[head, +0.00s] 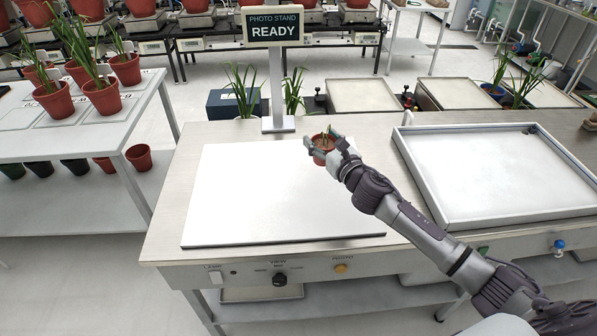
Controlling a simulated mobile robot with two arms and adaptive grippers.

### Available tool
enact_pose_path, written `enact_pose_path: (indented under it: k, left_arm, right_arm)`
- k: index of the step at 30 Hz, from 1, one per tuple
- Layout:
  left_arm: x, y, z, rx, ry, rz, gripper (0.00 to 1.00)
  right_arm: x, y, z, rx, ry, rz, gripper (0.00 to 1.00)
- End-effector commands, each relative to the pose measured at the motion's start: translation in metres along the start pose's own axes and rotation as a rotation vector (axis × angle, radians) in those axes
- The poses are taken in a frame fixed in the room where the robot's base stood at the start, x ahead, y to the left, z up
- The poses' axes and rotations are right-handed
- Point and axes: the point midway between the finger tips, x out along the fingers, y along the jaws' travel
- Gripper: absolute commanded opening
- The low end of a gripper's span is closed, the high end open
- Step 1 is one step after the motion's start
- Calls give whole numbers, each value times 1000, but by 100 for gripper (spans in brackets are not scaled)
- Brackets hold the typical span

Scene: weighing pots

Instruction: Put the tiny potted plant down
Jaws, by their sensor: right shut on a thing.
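A tiny potted plant (319,156) in a terracotta pot is at the back right part of the white board (240,215) of the photo stand. My right gripper (322,146) is shut on the pot, reaching in from the lower right. Part of the pot is hidden behind the fingers. I cannot tell whether the pot touches the board or is held just above it. My left gripper is not in view.
A sign (273,27) reading "PHOTO STAND READY" stands on a post (278,90) behind the board. A white-rimmed tray (480,220) lies to the right. The left table (75,135) holds several larger potted plants. Most of the board is bare.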

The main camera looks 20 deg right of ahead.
Motion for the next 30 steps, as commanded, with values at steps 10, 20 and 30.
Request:
enact_pose_path:
  k: [10, 20, 30]
  left_arm:
    - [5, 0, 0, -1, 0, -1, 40]
    - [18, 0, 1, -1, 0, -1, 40]
    - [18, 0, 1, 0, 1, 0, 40]
  right_arm:
    - [-3, 55, -33, 1, -1, -2, 29]
    - [-3, 58, -73, 2, 0, -3, 29]
    - [-3, 57, -76, -1, 0, -2, 29]
